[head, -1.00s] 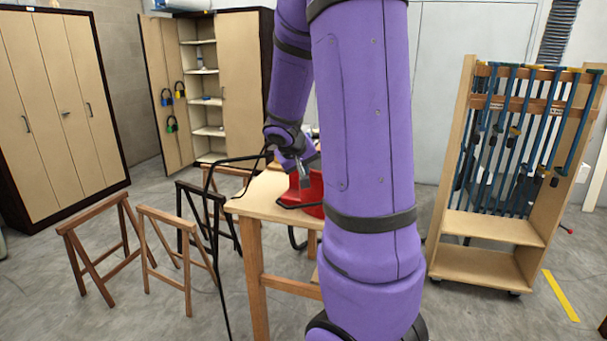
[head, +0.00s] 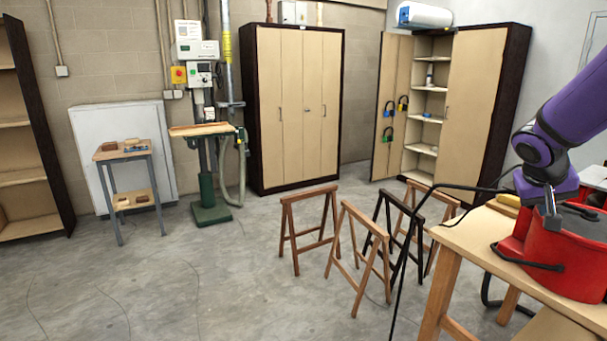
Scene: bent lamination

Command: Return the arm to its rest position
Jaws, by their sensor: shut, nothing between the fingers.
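My purple arm (head: 572,118) reaches in from the right edge of the head view. My gripper (head: 550,208) points down at the right, in front of a red bucket-like container (head: 565,250) with a dark top in the picture. Its fingers look close together, with nothing seen between them. I cannot tell whether it touches the container. The container stands on a wooden workbench (head: 470,240). A black cable runs left from near the gripper and down past the bench.
Wooden trestles (head: 308,225) and a black one (head: 385,228) stand left of the bench. A green drill press (head: 207,190), a small side table (head: 128,155) and a closed cabinet (head: 298,105) line the back. An open cabinet (head: 490,95) stands behind. The floor at left is clear.

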